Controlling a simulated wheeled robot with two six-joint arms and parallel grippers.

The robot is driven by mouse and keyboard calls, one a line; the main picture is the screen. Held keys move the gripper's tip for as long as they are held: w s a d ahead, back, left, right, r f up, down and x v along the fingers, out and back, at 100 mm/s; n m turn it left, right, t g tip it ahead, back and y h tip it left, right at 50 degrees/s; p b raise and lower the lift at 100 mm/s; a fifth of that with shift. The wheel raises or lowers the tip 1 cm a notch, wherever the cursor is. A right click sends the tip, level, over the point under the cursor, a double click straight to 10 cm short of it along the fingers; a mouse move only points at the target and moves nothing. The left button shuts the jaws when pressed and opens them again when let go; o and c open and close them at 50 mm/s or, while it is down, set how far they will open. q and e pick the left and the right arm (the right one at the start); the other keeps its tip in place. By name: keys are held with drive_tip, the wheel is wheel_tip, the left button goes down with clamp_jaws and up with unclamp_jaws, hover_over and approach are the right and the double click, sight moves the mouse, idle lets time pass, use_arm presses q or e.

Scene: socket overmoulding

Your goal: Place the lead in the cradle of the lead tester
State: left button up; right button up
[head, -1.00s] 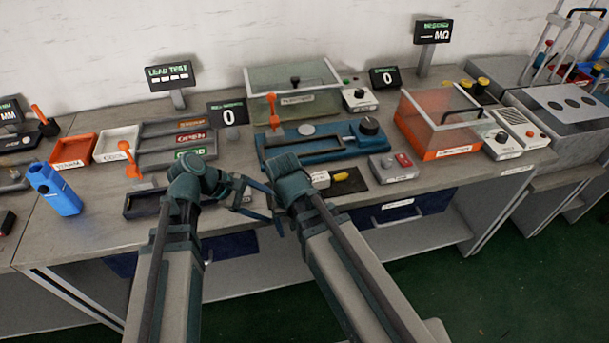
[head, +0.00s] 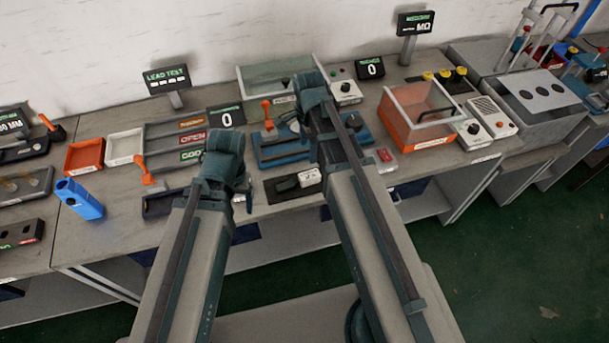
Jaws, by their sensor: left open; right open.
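The LEAD TEST display (head: 166,79) stands at the back left. Below it a dark low unit (head: 160,204) with an orange lever (head: 145,172) sits at the bench's front; my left arm partly covers it, and I cannot make out its cradle. I cannot clearly pick out the lead; small white pieces (head: 310,178) lie on a dark mat (head: 276,195) between my arms. My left gripper (head: 246,194) is open at the front edge, left of the mat, mostly hidden by its wrist. My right gripper (head: 294,119) is open over the blue fixture, largely hidden by its wrist.
The blue fixture (head: 275,155) has an orange lever. Labelled trays (head: 170,140), an orange bin (head: 85,157) and a white bin (head: 125,147) stand left. An orange clear-sided box (head: 415,118) stands right.

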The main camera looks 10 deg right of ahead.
drive_tip(key=b, duration=0.9)
hover_over(305, 176)
drive_tip(key=f, duration=0.9)
drive_tip(key=shift+d, duration=0.35)
drive_tip(key=f+b, duration=0.5)
drive_tip(key=shift+a, duration=0.35)
clamp_jaws()
